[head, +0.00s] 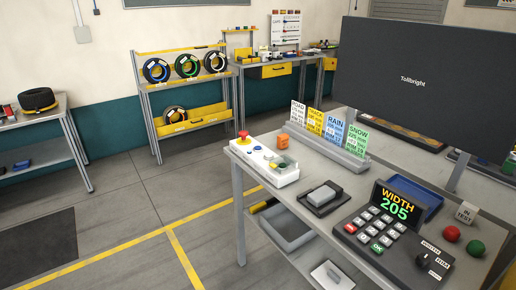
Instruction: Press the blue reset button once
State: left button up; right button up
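Small yellow and green parts sit farther right on the same box and are too small to make out well. Nothing touches the blue button, and I cannot tell whether it is pressed in. Neither of my grippers is in view.
A grey pad (320,195), a keypad with a "WIDTH 205" display (394,204) and a large dark monitor (425,80) are to the right. Open floor lies left of the table.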

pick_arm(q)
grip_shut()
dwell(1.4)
